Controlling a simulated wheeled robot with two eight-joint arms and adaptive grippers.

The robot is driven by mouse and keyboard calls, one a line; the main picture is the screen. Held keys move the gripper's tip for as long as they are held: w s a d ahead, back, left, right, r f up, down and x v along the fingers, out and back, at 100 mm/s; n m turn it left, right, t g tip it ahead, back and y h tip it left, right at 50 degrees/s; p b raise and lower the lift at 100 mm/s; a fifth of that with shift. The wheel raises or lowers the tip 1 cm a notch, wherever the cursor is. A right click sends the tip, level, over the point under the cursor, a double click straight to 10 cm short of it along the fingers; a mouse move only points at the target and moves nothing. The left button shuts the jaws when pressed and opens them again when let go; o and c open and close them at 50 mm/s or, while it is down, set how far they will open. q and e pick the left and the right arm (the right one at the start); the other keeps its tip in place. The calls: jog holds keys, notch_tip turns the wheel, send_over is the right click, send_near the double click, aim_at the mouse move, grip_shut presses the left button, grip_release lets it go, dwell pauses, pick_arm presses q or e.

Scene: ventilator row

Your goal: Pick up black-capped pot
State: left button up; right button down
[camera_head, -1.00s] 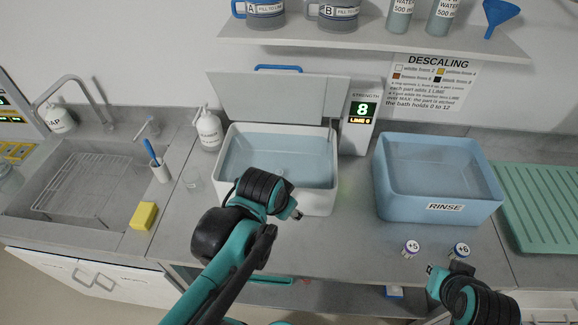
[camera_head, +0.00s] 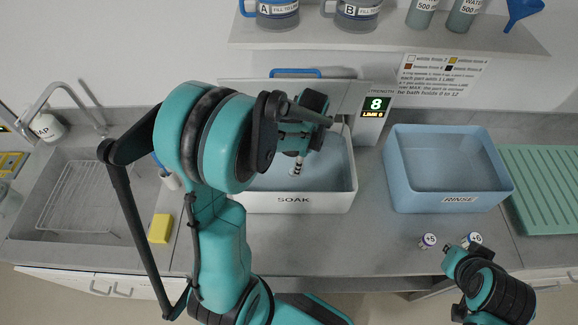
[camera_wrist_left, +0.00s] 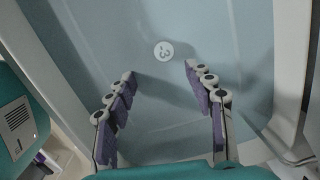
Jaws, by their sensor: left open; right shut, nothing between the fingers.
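My left gripper (camera_head: 298,166) is open and empty over the soak bath (camera_head: 294,200). In the left wrist view its fingers (camera_wrist_left: 160,75) point down at the bath floor. A white round disc with a dark mark (camera_wrist_left: 164,51) lies beyond the fingertips.
A green drainer (camera_head: 550,190) is at the far right. A yellow sponge (camera_head: 161,228) lies by the sink (camera_head: 85,232). The strength display (camera_head: 377,104) stands behind. The counter between bath and pots is clear.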

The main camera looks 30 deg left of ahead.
pick_arm(q)
jog(key=shift+w+a+f+m, duration=0.35)
jog(key=shift+a+f+m, duration=0.05)
jog(key=shift+a+f, duration=0.4)
jog(key=f+b, duration=0.1)
jog(key=f, duration=0.2)
jog(key=f+b, duration=0.1)
jog(key=f, duration=0.3)
jog(key=shift+s+a+f, duration=0.1)
jog(key=shift+s+a, duration=0.05)
jog(key=shift+a, duration=0.05)
pick_arm(e)
jog(key=shift+a+f, duration=0.25)
jog(key=shift+f, duration=0.7)
pick_arm(q)
jog(key=shift+c, duration=0.2)
grip_shut()
